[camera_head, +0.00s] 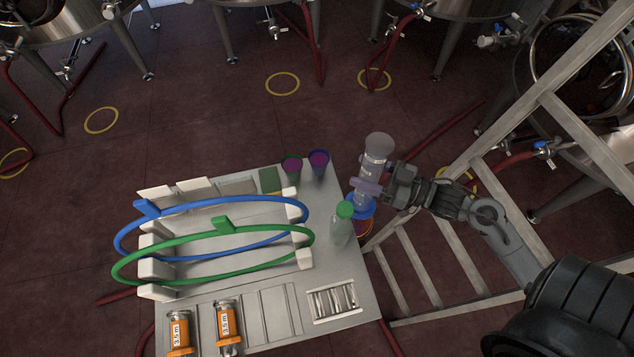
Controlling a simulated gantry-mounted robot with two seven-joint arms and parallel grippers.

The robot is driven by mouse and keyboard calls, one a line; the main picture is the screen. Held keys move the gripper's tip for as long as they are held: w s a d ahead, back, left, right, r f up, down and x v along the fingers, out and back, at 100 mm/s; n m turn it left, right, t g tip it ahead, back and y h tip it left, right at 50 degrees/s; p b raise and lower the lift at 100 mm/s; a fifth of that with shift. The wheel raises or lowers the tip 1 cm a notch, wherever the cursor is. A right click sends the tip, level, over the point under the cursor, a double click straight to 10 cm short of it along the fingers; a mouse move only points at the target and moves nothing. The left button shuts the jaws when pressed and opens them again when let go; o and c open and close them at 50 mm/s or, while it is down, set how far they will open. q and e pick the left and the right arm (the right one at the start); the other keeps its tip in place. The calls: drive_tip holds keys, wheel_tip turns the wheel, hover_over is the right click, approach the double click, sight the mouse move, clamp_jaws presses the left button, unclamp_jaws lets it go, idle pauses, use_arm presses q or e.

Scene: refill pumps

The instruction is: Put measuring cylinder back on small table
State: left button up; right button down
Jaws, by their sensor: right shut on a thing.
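The measuring cylinder (377,158) is a clear, greyish tube, standing nearly upright with a slight tilt at the right edge of the grey table (345,265). My right gripper (370,187) reaches in from the right and is shut on the cylinder's middle. A blue round part (367,207) shows at the cylinder's lower end, with an orange and purple rim below it. I cannot tell whether the lower end touches anything. My left gripper is not in view.
A clear bottle with a green cap (344,210) stands close left of the cylinder. Two dark cups (318,160) are at the table's back. Blue (190,207) and green (215,262) hoses lie left. A metal ladder (480,190) stands right. Bare table shows around the bottle.

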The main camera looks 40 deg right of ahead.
drive_tip(key=w+a+f+b, duration=0.1)
drive_tip(key=w+a+f, duration=0.2)
drive_tip(key=w+f, duration=0.6)
drive_tip(key=shift+w+a+f, duration=0.3)
drive_tip(key=shift+w+f, duration=0.1)
drive_tip(key=shift+f, duration=0.35)
drive_tip(key=shift+c, duration=1.6)
unclamp_jaws()
drive_tip(key=v, duration=1)
drive_tip(key=shift+s+d, duration=0.15)
drive_tip(key=shift+s, duration=0.25)
drive_tip(key=shift+s+d, duration=0.3)
drive_tip(key=shift+s, duration=0.25)
